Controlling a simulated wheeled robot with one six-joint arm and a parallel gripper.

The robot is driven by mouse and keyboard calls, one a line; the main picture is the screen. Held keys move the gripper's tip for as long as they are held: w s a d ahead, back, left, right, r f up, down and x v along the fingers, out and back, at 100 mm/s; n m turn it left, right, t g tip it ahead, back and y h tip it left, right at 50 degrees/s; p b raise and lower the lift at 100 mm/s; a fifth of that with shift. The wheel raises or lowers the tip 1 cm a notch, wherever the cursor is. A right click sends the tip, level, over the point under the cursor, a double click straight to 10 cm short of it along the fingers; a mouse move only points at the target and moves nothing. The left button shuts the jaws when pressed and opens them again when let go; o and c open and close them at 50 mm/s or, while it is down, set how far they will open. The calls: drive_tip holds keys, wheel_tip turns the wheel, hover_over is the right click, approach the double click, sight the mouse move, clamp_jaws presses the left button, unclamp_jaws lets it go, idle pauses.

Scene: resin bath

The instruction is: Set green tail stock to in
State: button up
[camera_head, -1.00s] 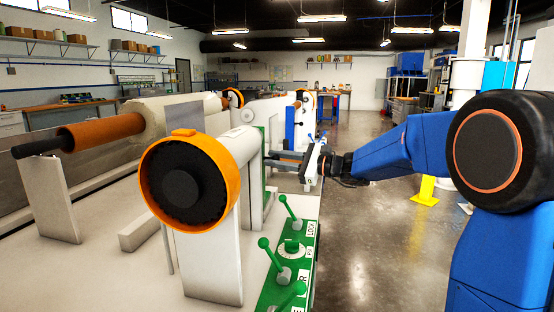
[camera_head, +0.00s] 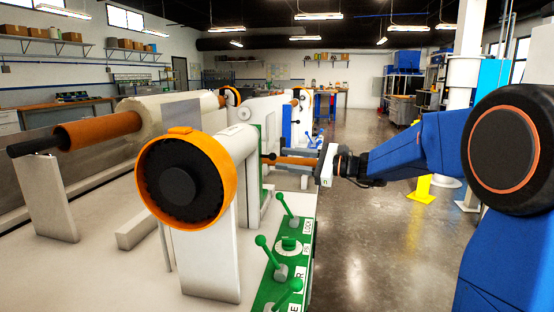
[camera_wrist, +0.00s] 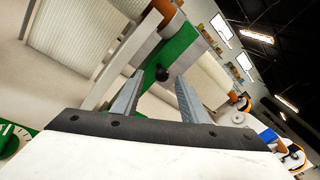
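The green tail stock shows as a tilted green plate (camera_wrist: 178,52) in the wrist view, with a round black knob (camera_wrist: 162,74) on it. In the head view, a green upright strip (camera_head: 263,140) behind the orange-ringed white housing seems to be the same part, mostly hidden. My gripper (camera_wrist: 158,86) is open, and its two grey fingers lie on either side of the knob in the wrist picture. Whether they touch it cannot be told. In the head view my gripper (camera_head: 270,159) points left, close to the green strip.
The orange-ringed housing (camera_head: 222,180) stands left of my gripper. A green panel (camera_head: 283,262) with several upright green levers lies below and nearer. A brown roller (camera_head: 98,130) is at the left. The floor (camera_head: 375,230) to the right is clear near the machine.

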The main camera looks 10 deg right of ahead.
drive_tip(key=v, duration=1.2)
drive_tip(key=shift+f, duration=0.1)
drive_tip(key=s+a+f+n+g+h, duration=0.35)
drive_tip(key=s+f, duration=0.25)
drive_tip(key=s, duration=0.4)
drive_tip(key=s+a+f+n+g+h, duration=0.2)
drive_tip(key=s+a+f+n, duration=0.25)
drive_tip(key=s, duration=0.45)
drive_tip(key=s+d+f+n+h, duration=0.4)
drive_tip(key=s+d+f+h, duration=0.1)
drive_tip(key=s, duration=0.3)
drive_tip(key=s+d+f+n+t+h, duration=0.1)
drive_tip(key=s+d+f+n+h, duration=0.4)
drive_tip(key=s, duration=0.4)
drive_tip(key=shift+f+n, duration=0.3)
drive_tip(key=shift+f, duration=0.55)
drive_tip(key=shift+d, duration=0.15)
